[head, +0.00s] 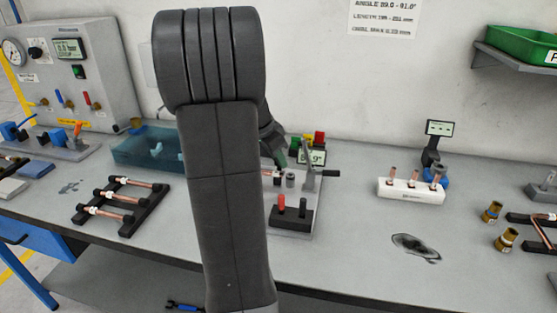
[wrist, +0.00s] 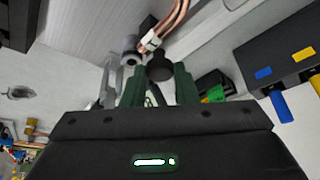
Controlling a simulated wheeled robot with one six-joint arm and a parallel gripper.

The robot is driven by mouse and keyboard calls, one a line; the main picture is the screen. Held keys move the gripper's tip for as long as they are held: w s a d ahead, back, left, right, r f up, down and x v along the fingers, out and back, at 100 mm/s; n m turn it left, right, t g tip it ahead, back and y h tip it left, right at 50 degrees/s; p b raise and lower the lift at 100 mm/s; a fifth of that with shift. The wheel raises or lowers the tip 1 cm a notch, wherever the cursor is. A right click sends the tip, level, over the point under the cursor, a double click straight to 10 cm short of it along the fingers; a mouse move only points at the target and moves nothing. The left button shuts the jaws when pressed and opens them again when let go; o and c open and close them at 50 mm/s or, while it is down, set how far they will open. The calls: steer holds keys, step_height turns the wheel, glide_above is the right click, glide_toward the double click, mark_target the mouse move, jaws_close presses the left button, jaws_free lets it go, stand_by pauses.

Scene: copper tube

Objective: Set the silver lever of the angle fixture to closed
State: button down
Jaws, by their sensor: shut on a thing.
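The angle fixture (head: 296,219) stands mid-table, partly hidden behind my arm. A grey metal lever (head: 309,160) rises at its right side, by a black horizontal handle (head: 330,173). A red-topped and a black upright handle stand at its front. In the wrist view, my gripper (wrist: 159,72) has its green fingers on either side of a round black knob (wrist: 159,67) and is shut on it. I cannot tell which lever this knob belongs to. Silver metal parts (wrist: 110,80) show left of the fingers. A bent copper tube (wrist: 172,25) passes beyond the fingertips.
A white block with copper pieces (head: 411,190) stands to the right, with a small display behind it. A rack of copper tubes (head: 122,205) and a teal tray (head: 148,149) lie left. Brass fittings (head: 506,239) are far right. The table between fixture and white block is clear.

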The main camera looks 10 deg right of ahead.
steer(key=shift+s+a+m, duration=0.1)
steer(key=shift+s+m, duration=0.1)
steer(key=shift+m, duration=0.1)
steer(key=c, duration=1.1)
jaws_free()
steer(key=shift+c, duration=0.2)
steer(key=v, duration=1.4)
steer(key=shift+w, duration=0.15)
steer(key=shift+f, duration=0.2)
steer(key=x, duration=1.3)
steer(key=shift+f, duration=0.25)
steer(key=shift+d, duration=0.2)
